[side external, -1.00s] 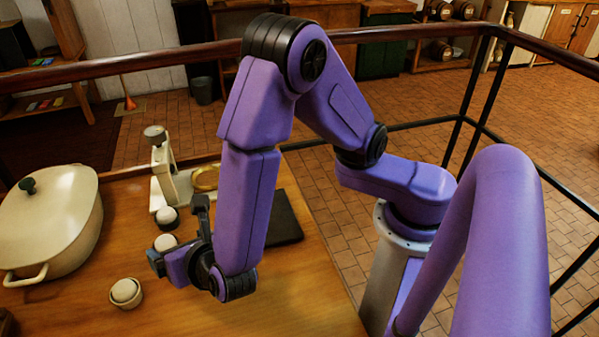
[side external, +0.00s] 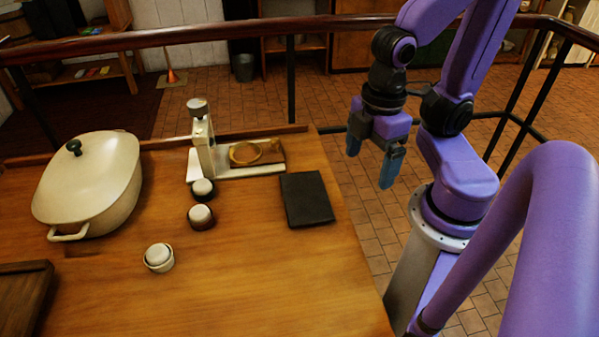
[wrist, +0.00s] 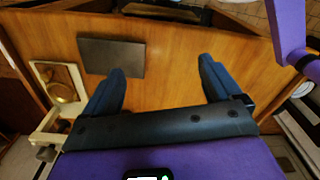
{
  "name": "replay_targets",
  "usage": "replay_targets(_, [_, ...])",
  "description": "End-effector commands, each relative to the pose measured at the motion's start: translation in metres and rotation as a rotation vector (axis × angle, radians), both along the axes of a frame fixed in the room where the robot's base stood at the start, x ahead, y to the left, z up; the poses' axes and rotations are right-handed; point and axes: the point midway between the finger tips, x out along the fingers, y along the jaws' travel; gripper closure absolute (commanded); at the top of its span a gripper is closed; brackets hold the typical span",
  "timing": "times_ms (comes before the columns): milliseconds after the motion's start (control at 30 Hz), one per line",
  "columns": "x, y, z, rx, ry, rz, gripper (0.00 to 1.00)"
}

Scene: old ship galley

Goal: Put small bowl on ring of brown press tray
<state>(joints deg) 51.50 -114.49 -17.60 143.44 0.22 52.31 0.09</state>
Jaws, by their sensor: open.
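The press (side external: 203,140) stands at the back of the table with a brown tray (side external: 273,157) at its base. A golden ring (side external: 245,153) lies on the tray and looks empty. Three small round bowls stand in front: a black one (side external: 204,196), a dark brown one (side external: 203,223) and a cream one (side external: 159,266). Each seems to hold a white rounded lump. My gripper (side external: 371,166) is open and empty, raised off the table's right edge, well apart from the bowls. In the wrist view its fingers (wrist: 163,78) are spread, with the ring (wrist: 62,88) at left.
A black flat slab (side external: 307,199) lies right of the bowls; it also shows in the wrist view (wrist: 112,57). A large cream lidded pot (side external: 95,190) stands at left. A dark wooden board (side external: 22,295) is at front left. The front middle of the table is clear.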

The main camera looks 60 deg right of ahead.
Motion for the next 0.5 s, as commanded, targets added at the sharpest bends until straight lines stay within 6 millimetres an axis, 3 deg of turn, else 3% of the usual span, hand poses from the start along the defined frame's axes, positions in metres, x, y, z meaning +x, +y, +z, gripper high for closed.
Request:
replay_targets(367, [0.001, 0.001, 0.0, -0.002, 0.0, 0.0, 0.08])
replay_targets(500, [0.012, 0.012, 0.003, -0.004, 0.001, -0.034, 0.08])
